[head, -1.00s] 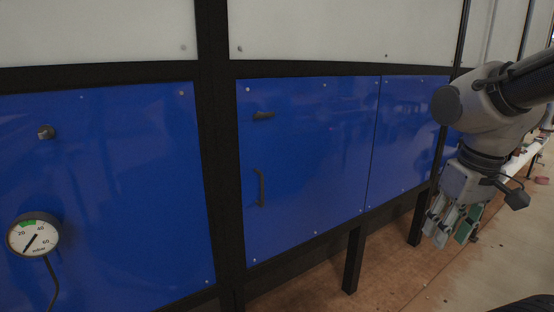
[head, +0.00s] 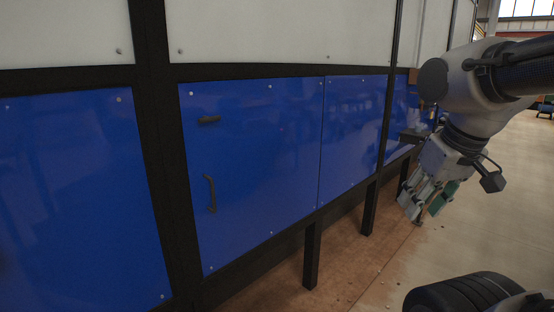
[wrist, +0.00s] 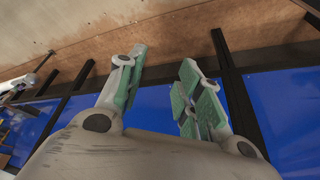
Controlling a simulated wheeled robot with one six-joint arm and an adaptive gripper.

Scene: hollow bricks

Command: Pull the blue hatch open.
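The blue hatch (head: 255,165) is a flat panel in a black frame, left of centre in the head view. It looks shut and flush with the wall. A black curved handle (head: 211,194) is at its lower left, and a short dark latch (head: 209,119) sits above the handle. My gripper (head: 418,212) hangs at the right of the head view, well away from the handle, pointing down. In the wrist view my gripper (wrist: 160,75) has its fingers apart, with nothing between them.
Another blue panel (head: 350,135) adjoins the hatch on the right, and one (head: 75,200) lies left of the black post (head: 160,150). White panels (head: 270,30) are above. Black legs (head: 312,255) stand on the brown floor strip (head: 345,265). Open floor lies to the right.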

